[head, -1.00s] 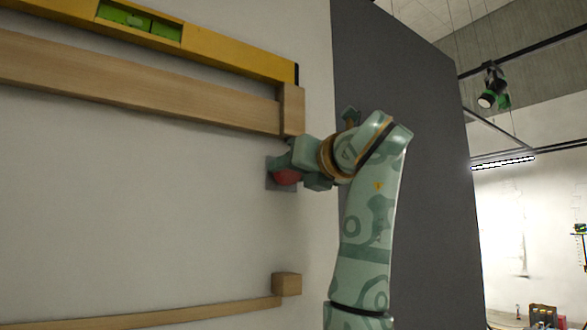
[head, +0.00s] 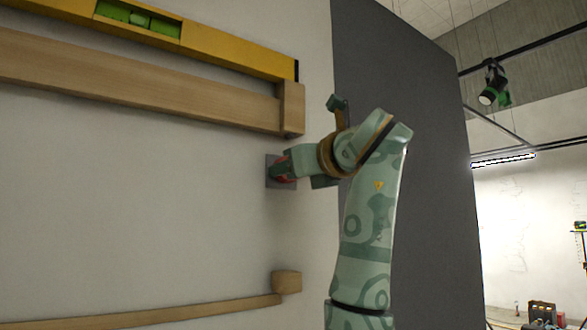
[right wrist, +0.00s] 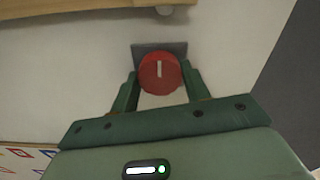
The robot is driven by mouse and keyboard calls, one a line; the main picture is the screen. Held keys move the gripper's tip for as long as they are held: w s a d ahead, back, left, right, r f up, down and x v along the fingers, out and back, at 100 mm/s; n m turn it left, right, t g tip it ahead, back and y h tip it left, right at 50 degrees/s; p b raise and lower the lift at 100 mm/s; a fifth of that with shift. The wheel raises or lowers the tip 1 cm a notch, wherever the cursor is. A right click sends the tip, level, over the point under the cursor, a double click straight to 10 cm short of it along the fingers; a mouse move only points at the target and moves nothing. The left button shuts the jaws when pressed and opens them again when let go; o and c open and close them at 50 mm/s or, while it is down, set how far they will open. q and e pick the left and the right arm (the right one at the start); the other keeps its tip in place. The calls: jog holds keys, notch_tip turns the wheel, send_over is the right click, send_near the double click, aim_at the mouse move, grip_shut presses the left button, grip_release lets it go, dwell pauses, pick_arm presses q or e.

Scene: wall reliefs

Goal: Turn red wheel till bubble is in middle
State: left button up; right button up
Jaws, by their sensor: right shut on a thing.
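The red wheel (right wrist: 158,77) sits on a grey square plate (right wrist: 172,48) on the wall, its white mark nearly upright in the right wrist view. My right gripper (right wrist: 160,80) has one finger on each side of the wheel and is shut on it. In the head view the gripper (head: 282,166) hides most of the wheel (head: 285,181). The yellow spirit level (head: 225,48) lies along a wooden beam (head: 140,88) above, tilting down to the right. Its green vial (head: 137,17) is in view; the bubble's exact place is hard to tell. My left gripper is out of view.
A lower wooden strip (head: 150,316) ends in a small block (head: 286,282) below the wheel. A dark panel (head: 400,100) stands to the right of the wall.

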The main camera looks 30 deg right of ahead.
jog(key=o, duration=1)
jog(key=shift+s, duration=0.15)
jog(key=s+b, duration=0.1)
jog(key=s, duration=0.4)
jog(key=s+d+b, duration=0.1)
jog(key=s, duration=0.4)
jog(key=s+d+b, duration=0.1)
jog(key=s, duration=0.5)
jog(key=shift+d+b, duration=0.15)
jog(key=shift+b, duration=0.25)
